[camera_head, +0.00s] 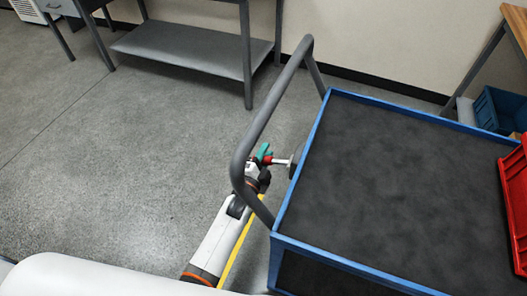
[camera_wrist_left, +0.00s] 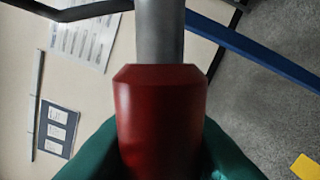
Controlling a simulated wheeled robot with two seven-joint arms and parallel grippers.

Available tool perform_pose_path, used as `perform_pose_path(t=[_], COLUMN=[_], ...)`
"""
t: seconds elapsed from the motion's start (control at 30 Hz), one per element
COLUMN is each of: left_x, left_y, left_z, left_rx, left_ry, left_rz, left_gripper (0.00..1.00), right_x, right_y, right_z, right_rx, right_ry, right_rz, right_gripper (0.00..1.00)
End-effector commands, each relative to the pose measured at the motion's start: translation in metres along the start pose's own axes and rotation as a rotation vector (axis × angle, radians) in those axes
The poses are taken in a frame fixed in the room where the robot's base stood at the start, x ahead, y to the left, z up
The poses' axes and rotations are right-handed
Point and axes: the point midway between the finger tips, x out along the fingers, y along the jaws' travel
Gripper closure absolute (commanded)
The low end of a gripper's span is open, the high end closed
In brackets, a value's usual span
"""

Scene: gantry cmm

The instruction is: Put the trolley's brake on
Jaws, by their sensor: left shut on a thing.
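The trolley (camera_head: 400,190) has a blue frame, a dark top and a grey tubular push handle (camera_head: 268,112) on its left side. A brake lever with a red grip (camera_head: 279,160) and a metal rod sticks out from the trolley's left side, below the handle. My left gripper (camera_head: 265,156), with green fingers, is at the lever and shut on the red grip. In the left wrist view the red grip (camera_wrist_left: 160,120) sits between the green fingers, and its grey rod (camera_wrist_left: 160,35) runs up away from them. My right gripper is not in view.
A red bin (camera_head: 515,205) stands on the trolley's right side. A grey bench with a lower shelf (camera_head: 190,50) is at the back left. A blue crate (camera_head: 500,108) is at the back right. The floor left of the trolley is clear, with a yellow line (camera_head: 240,240).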

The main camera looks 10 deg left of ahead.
Motion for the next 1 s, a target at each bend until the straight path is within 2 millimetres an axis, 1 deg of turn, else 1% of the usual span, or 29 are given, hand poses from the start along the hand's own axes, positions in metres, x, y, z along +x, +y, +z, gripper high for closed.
perform_pose_path(t=[0.03,0.1,0.33,0.87,0.9,0.97,1.0], left_x=[-0.001,-0.001,-0.001,-0.001,-0.001,-0.001,-0.001], left_y=[-0.006,-0.009,-0.015,-0.018,-0.018,-0.018,-0.018], left_z=[-0.001,-0.001,0.001,0.002,0.002,0.002,0.002], left_rx=[-0.026,-0.062,-0.139,-0.17,-0.17,-0.169,-0.168], left_ry=[0.001,0.001,0.001,0.002,0.002,0.002,0.002], left_rz=[-0.004,-0.003,-0.003,-0.005,-0.006,-0.006,-0.005], left_gripper=[1.0,1.0,1.0,1.0,0.74,0.64,0.57], right_x=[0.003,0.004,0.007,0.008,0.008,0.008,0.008], right_y=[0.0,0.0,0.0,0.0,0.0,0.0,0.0], right_z=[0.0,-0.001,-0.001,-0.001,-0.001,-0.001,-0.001], right_rx=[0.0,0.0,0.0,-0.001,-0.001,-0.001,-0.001], right_ry=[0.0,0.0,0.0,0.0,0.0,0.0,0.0], right_rz=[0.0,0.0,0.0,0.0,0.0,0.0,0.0], right_gripper=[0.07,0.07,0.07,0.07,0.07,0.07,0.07])
